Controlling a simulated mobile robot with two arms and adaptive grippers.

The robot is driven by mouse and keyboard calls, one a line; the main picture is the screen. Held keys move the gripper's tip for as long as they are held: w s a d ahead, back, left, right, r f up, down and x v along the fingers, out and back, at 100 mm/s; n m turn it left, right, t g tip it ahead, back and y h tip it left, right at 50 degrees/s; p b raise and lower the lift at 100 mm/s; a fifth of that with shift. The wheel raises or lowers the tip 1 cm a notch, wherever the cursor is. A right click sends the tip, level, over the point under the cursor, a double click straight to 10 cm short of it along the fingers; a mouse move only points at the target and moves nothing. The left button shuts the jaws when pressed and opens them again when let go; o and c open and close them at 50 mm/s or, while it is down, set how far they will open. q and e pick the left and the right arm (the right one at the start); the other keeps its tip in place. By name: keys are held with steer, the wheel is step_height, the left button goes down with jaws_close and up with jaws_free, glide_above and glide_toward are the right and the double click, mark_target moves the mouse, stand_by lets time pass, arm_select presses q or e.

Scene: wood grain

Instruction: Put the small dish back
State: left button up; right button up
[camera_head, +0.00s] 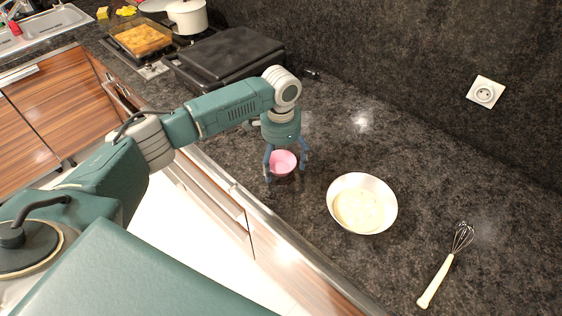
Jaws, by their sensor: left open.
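A small pink dish (283,163) sits on the dark speckled counter, near its front edge. My left gripper (286,168) is above it, pointing down, with its blue fingers apart on either side of the dish. I cannot tell whether the fingers touch the dish. The gripper body hides part of its far rim. My right gripper is not in view.
A white bowl (378,185) with pale batter stands right of the dish. A whisk (447,268) lies further right. Behind the arm are a black closed appliance (228,52), a baking tray (142,38) and a white pot (188,17). The counter behind the bowl is clear.

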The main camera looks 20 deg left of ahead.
mark_target(281, 169)
arm_select(q)
step_height(281, 169, up, 12)
steer(key=b, duration=0.3)
steer(key=shift+r, duration=0.15)
